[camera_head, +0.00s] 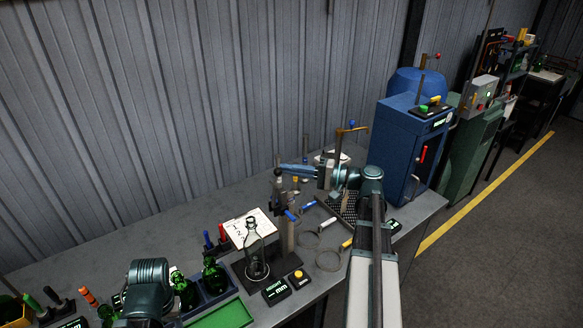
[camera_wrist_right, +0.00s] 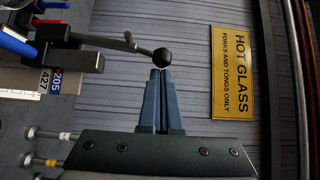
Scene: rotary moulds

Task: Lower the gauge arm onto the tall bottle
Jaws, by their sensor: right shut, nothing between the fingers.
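The tall clear bottle (camera_head: 255,252) stands upright on the gauge's dark base, beside its post (camera_head: 288,235). The gauge arm (camera_head: 279,190) is high on the post, above the bottle. In the right wrist view its thin rod ends in a black ball knob (camera_wrist_right: 161,57). My right gripper (camera_head: 283,167) is shut and empty, its bluish fingers reaching left near the top of the gauge. In the wrist view its fingertips (camera_wrist_right: 161,72) are right at the knob; I cannot tell whether they touch. My left gripper is not visible; only part of that arm shows.
A height display (camera_head: 276,291) and a yellow button (camera_head: 298,276) sit at the bench's front. Green bottles (camera_head: 214,274) stand in a rack left of the gauge. Wire rings (camera_head: 328,260) lie to its right. A blue cabinet (camera_head: 408,150) stands at the bench's far end.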

